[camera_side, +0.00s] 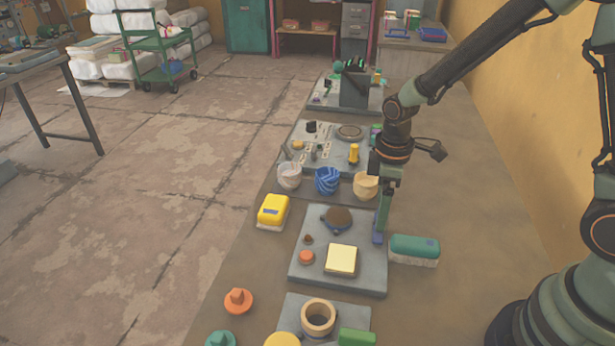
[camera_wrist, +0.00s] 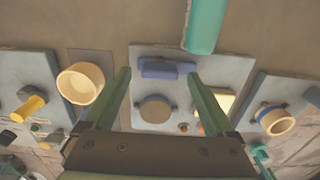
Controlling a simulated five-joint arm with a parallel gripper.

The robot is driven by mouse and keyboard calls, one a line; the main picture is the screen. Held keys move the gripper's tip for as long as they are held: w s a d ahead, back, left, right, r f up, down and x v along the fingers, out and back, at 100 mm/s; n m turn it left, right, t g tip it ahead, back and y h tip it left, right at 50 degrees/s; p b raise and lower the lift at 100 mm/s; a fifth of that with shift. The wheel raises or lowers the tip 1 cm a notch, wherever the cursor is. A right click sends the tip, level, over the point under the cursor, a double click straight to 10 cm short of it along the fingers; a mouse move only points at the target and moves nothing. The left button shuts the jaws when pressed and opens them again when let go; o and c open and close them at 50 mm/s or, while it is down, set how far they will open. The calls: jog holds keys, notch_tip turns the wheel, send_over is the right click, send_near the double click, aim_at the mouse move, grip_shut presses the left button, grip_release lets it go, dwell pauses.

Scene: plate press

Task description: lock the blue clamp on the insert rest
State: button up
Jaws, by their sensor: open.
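The blue clamp (camera_wrist: 168,68) is a low blue bar with raised ends near one edge of the grey plate (camera_wrist: 215,62). In the side view its blue part (camera_side: 377,239) shows just below my gripper (camera_side: 383,222), which partly covers it. A round brown-topped piece (camera_side: 339,217), perhaps the insert rest, stands on the same plate; it also shows in the wrist view (camera_wrist: 154,109). My gripper (camera_wrist: 158,75) is open, pointing down, with its fingers apart on either side of the clamp in the picture. Whether they touch it cannot be told.
A yellow pad (camera_side: 341,260) and orange button (camera_side: 306,257) are on the plate. A green-topped block (camera_side: 414,247) lies close on the right, a yellow one (camera_side: 273,210) on the left. Three cups, including a beige one (camera_side: 366,185), stand behind; a ring fixture (camera_side: 318,318) is in front.

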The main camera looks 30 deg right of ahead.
jog(key=shift+f, duration=0.75)
jog(key=shift+c, duration=0.3)
jog(key=c, duration=1.3)
